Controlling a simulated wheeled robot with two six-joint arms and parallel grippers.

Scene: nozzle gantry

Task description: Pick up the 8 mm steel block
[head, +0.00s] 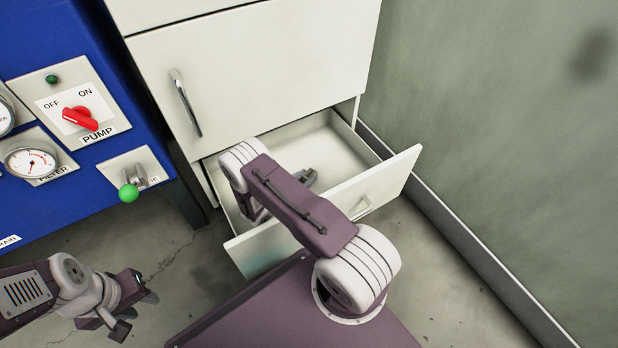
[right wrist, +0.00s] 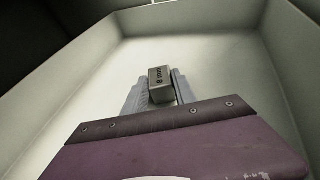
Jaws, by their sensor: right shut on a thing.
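The steel block (right wrist: 160,84) is small and grey, with a dark "8 mm" marking on its face, in the right wrist view. My right gripper (right wrist: 155,85) has one grey finger on each side of the block and is shut on it. Both are inside the open bottom drawer (head: 395,180). I cannot tell whether the block touches the drawer floor. In the head view my right arm covers much of the drawer, and the block is not clearly visible. My left gripper (head: 136,312) is low at the left, empty, its dark fingers apart.
The drawer belongs to a white cabinet (head: 270,70) with a shut upper drawer. Its walls surround my right gripper. A blue panel (head: 60,195) with a red pump switch (head: 82,118), gauges and a green-knobbed lever (head: 128,193) stands left. A green-grey wall (head: 490,110) is at right.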

